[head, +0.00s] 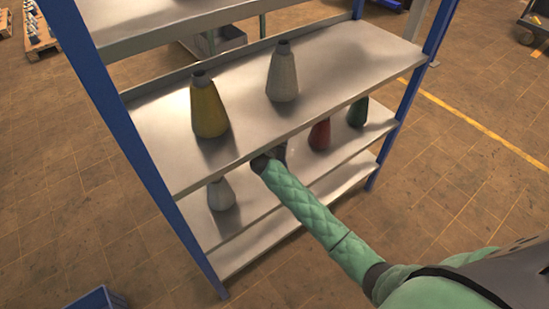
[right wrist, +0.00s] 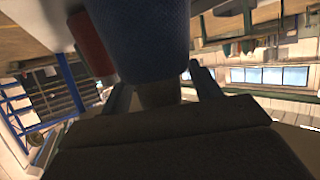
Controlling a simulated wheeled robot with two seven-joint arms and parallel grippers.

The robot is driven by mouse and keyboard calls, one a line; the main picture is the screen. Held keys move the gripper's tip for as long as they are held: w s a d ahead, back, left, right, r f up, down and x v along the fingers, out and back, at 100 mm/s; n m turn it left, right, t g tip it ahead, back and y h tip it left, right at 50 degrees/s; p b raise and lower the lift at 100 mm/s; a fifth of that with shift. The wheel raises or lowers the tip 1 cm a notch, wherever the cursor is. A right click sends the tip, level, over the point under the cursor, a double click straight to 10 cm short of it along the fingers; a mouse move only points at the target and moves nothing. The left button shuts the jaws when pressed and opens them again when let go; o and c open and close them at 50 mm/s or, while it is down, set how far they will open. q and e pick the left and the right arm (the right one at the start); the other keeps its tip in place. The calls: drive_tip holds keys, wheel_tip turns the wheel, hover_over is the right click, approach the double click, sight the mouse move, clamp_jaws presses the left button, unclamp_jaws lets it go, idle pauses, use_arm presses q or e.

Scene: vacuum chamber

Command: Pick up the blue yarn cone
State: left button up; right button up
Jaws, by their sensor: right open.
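The blue yarn cone (right wrist: 140,30) fills the upper middle of the right wrist view, close to the camera. My right gripper (right wrist: 162,82) is open, with one finger on each side of the cone's narrow end; I cannot tell whether they touch it. In the head view my right arm reaches in from the right, and its gripper (head: 270,160) is at the middle shelf (head: 345,160), partly under the upper shelf's edge. The blue cone cannot be made out clearly there, behind the arm and shelf. My left gripper is not in view.
A red cone (head: 320,134) and a green cone (head: 358,112) stand right of the gripper on the same shelf; a white cone (head: 221,194) stands left. A yellow cone (head: 208,108) and a grey-white cone (head: 282,75) stand on the shelf above. A blue post (head: 405,95) bounds the right.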

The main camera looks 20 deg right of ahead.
drive_tip(key=shift+w+f, duration=0.1)
clamp_jaws()
idle(0.3)
